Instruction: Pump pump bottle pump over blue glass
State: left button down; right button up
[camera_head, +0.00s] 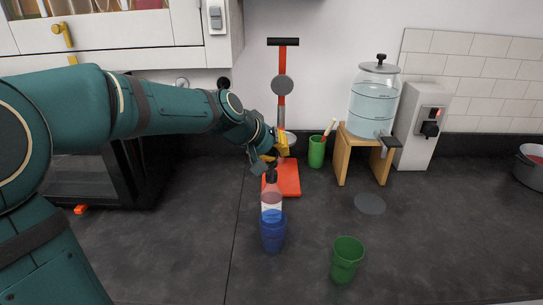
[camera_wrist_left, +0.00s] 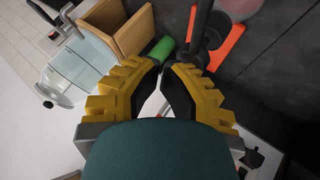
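The pump bottle (camera_head: 271,194), with pinkish contents, a pale label and a dark pump (camera_head: 271,175), stands upright on the counter. The blue glass (camera_head: 272,234) stands in front of it and hides its lower part. My left gripper (camera_head: 272,154), with yellow fingers, is just above and behind the pump. In the left wrist view its fingertips (camera_wrist_left: 164,70) are close together, with nothing clearly held between them. A dark shape beside them, probably the pump (camera_wrist_left: 206,28), shows there too. My right gripper is not in view.
A green glass (camera_head: 346,260) stands at the front right. Behind are a red-based stand (camera_head: 288,178), a green cup (camera_head: 316,152) and a water dispenser (camera_head: 374,100) on a wooden stand (camera_head: 341,160). A grey disc (camera_head: 370,203) lies on the counter.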

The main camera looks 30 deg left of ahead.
aim_at(276, 161)
pick_arm(q)
jog(key=shift+r+p, duration=1)
jog(key=shift+r, duration=0.35)
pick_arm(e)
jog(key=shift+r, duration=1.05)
pick_arm(q)
notch_tip(276, 161, up, 5)
jog(key=p, duration=0.4)
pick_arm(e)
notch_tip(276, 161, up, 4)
pick_arm(q)
jog(key=shift+r, duration=0.1)
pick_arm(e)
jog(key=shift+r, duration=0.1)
pick_arm(q)
jog(key=r+g+p, duration=0.1)
jog(key=p, duration=0.3)
jog(key=r+p, duration=0.2)
jog(key=p, duration=0.3)
jog(key=shift+w+r+g, duration=0.2)
jog(key=shift+r+g, duration=0.05)
jog(key=shift+g, duration=0.15)
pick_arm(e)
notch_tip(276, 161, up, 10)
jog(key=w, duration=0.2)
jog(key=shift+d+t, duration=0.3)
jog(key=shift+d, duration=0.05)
